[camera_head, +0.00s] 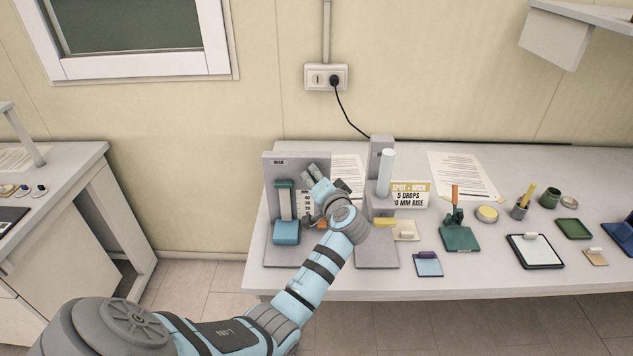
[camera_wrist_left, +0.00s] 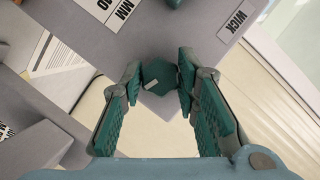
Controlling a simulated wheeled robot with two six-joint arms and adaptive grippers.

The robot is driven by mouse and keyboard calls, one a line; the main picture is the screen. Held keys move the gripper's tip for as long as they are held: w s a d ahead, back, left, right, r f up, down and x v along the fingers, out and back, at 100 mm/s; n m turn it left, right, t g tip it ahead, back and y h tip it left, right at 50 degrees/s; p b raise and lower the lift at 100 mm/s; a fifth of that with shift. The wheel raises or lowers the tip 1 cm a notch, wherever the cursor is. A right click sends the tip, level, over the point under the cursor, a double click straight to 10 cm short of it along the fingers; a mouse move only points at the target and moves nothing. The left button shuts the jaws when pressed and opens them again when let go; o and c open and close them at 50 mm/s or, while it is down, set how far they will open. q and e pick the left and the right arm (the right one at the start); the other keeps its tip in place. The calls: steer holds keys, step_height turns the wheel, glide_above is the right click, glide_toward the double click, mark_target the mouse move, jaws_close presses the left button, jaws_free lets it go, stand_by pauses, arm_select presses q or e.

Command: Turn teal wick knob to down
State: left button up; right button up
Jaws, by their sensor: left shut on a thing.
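The teal wick knob (camera_wrist_left: 158,77) is a hexagonal knob with a short white pointer mark, seen in the left wrist view. The mark lies nearly sideways in that picture, toward the knob's left side. My left gripper (camera_wrist_left: 160,80) has its two teal-padded fingers on either side of the knob, shut on it. The knob sits on the grey wick stand (camera_head: 283,165), whose panel is labelled WICK. In the head view my left gripper (camera_head: 315,175) is at this panel and hides the knob. My right gripper is not in view.
A teal-and-white strip over a blue block (camera_head: 286,232) stands on the left of the wick stand. A white cylinder (camera_head: 386,173) on a grey stand is just right of my arm. Small pads, pots and trays, including a green tray (camera_head: 574,229), fill the right of the table (camera_head: 440,290).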

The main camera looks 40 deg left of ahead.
arm_select(q)
steer(key=m+y+b, duration=0.1)
steer(key=m, duration=0.2)
steer(key=m+y+b, duration=0.1)
steer(key=m+b, duration=0.1)
steer(key=m, duration=0.1)
steer(key=m+t+y+b, duration=0.1)
steer(key=m+y+b, duration=0.1)
steer(key=m, duration=0.1)
steer(key=shift+f, duration=0.3)
steer(key=shift+m+t+y+b, duration=0.3)
steer(key=shift+m+t+b, duration=0.4)
steer(key=shift+m, duration=1.1)
steer(key=o, duration=1.2)
steer(key=shift+d, duration=0.1)
steer(key=shift+c, duration=0.2)
